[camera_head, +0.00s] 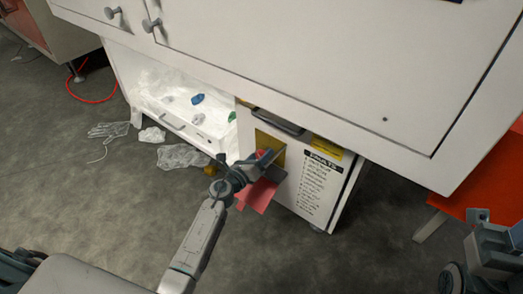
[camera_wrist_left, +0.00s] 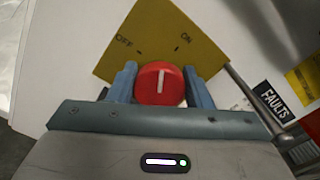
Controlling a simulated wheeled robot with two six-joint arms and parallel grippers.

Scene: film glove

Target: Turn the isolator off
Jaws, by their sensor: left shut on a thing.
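The isolator is a red round knob with a white line, on a yellow plate (camera_head: 277,146) on the front of a white cabinet. In the left wrist view the plate (camera_wrist_left: 155,30) reads OFF on the left and ON on the right. The knob (camera_wrist_left: 150,86) has its white line nearly upright in that picture, between the two marks. My left gripper (camera_wrist_left: 160,88) is shut on the knob, one finger at each side. In the head view my left gripper (camera_head: 262,162) covers most of the knob. Part of my right arm shows at the lower right; its jaws are unclear.
A FAULTS list (camera_head: 316,182) is on the panel right of the plate. A pink-red sheet (camera_head: 257,195) shows below my left gripper. A lit open bay (camera_head: 165,80) holds small items. Clear gloves (camera_head: 182,156) lie on the floor. An orange bench (camera_head: 490,185) stands right.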

